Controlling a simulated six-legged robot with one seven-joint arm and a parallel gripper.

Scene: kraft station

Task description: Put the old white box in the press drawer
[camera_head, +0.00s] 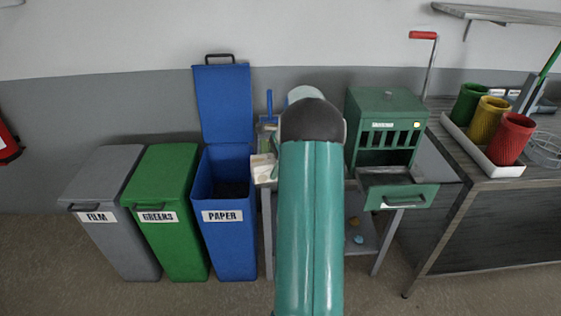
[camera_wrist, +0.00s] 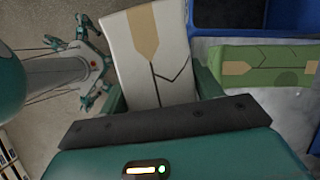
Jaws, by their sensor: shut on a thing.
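The white box (camera_wrist: 150,50), with tan tape and a dark crack-like line, is in the wrist view between the teal fingers of my gripper (camera_wrist: 158,92). My gripper is shut on it, and the dark palm edge hides its near end. In the head view my arm hides the gripper; a pale box-like shape (camera_head: 262,168) shows left of the arm, probably the same box. The green press (camera_head: 385,125) stands right of my arm on the bench. Its drawer (camera_head: 410,195) is pulled out toward me, and its tray looks empty from here.
A green box (camera_wrist: 265,65) with tan tape lies beside a blue container (camera_wrist: 255,15) in the wrist view. The blue PAPER bin (camera_head: 226,235) stands open at left, beside the closed GREENS (camera_head: 165,240) and FILM (camera_head: 108,235) bins. Coloured cups (camera_head: 512,138) stand at right.

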